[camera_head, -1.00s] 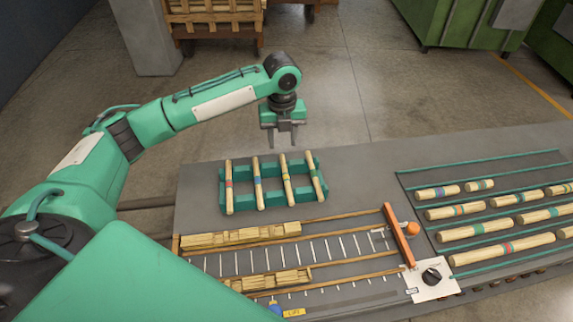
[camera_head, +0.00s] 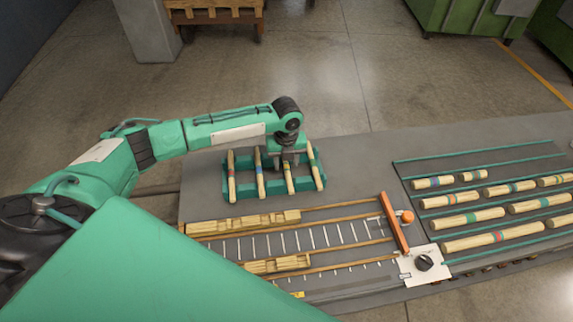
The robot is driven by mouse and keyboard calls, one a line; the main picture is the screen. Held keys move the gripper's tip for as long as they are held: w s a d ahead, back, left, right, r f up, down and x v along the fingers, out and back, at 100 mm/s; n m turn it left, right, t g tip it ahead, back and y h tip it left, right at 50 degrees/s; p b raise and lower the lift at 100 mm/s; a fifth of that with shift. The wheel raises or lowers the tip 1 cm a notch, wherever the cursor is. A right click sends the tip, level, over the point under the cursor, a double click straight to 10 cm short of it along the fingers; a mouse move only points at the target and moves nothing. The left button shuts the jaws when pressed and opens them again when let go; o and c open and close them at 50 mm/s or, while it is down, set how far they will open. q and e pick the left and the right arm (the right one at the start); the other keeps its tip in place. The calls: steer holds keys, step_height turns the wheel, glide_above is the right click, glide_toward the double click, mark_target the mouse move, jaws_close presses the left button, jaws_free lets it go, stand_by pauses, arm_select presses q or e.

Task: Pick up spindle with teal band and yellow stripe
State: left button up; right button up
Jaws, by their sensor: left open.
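A green rack (camera_head: 232,205) near the table's far edge holds several pale wooden spindles side by side. The third spindle from the left (camera_head: 290,183) has a greenish-teal band with what looks like a yellow mark; the bands are small and partly hidden. My left gripper (camera_head: 287,164) is open, pointing down over the upper part of this third spindle, its fingers seemingly on either side. Contact cannot be made out. My right gripper is not in view.
Close neighbours are a blue-banded spindle (camera_head: 259,173) and a green-banded spindle (camera_head: 316,168). A red-banded spindle (camera_head: 231,176) lies at the left. Several banded spindles lie in lanes at right. An orange bar (camera_head: 394,222) stands nearer, beside wooden trays (camera_head: 243,221).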

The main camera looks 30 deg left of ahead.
arm_select(q)
steer(key=shift+f, duration=0.1)
steer(key=shift+c, duration=0.2)
jaws_close()
